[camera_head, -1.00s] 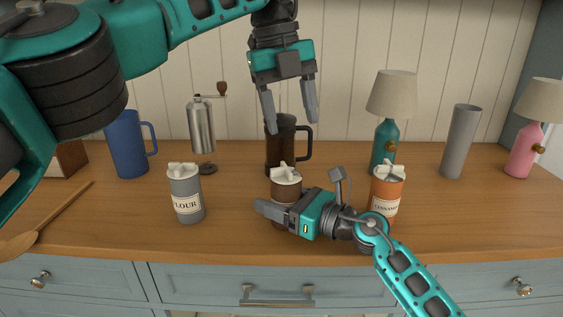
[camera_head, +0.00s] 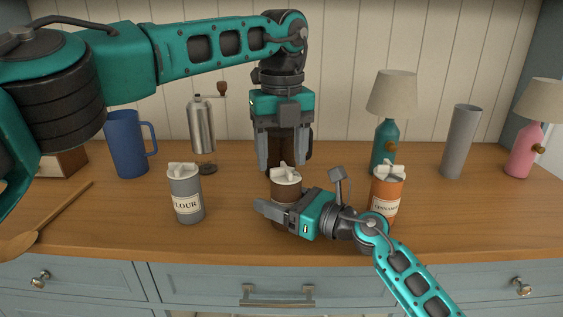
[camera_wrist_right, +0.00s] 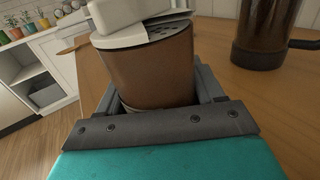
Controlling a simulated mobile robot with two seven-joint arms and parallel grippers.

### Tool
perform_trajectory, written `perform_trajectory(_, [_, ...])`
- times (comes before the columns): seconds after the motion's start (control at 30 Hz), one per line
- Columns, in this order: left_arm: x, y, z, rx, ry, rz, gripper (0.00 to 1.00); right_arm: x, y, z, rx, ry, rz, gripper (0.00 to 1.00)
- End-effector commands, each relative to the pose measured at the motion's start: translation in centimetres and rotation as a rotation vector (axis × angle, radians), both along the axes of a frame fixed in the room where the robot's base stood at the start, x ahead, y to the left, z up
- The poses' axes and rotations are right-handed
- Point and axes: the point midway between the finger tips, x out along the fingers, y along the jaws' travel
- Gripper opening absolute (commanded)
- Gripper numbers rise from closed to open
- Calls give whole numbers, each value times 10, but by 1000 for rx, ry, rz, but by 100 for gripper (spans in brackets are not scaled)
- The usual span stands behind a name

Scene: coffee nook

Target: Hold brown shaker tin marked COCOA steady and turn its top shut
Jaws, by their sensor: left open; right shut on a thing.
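The brown shaker tin (camera_head: 286,187) stands upright on the counter at the middle, with a pale ridged top (camera_head: 285,172). Its label is hidden behind my right gripper. My right gripper (camera_head: 272,211) is shut on the tin's body from the front right. In the right wrist view the brown tin (camera_wrist_right: 150,72) sits between the fingers, and its pale top (camera_wrist_right: 135,18) shows several dark holes at one side. My left gripper (camera_head: 282,168) is open and points down, with its fingertips just above or behind the tin's top; the exact gap cannot be told.
A grey FLOUR tin (camera_head: 186,195) stands to the left and an orange CINNAMON tin (camera_head: 386,196) close on the right. A blue pitcher (camera_head: 127,145), hand grinder (camera_head: 201,125), teal lamp (camera_head: 384,140) and grey cylinder (camera_head: 460,142) stand farther back.

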Motion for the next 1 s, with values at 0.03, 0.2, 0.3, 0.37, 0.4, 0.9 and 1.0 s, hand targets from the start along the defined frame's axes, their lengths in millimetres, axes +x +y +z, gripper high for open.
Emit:
perform_trajectory(0.03, [0,0,-8,0,1,0,62,0,0,0,0,0,0,32])
perform_trajectory(0.2, [0,0,-20,-1,0,1,62,0,0,0,0,0,0,32])
perform_trajectory(0.3, [0,0,-23,-1,0,1,62,0,0,0,0,0,0,32])
perform_trajectory(0.37, [0,0,-23,-1,0,1,62,0,0,0,0,0,0,32])
perform_trajectory(0.4, [0,0,-23,-1,0,1,62,0,0,0,0,0,0,32])
perform_trajectory(0.9, [0,0,-22,-1,0,1,25,0,0,0,-1,1,0,32])
perform_trajectory(1.0, [0,0,-22,-1,0,1,16,0,0,0,-1,1,0,32])
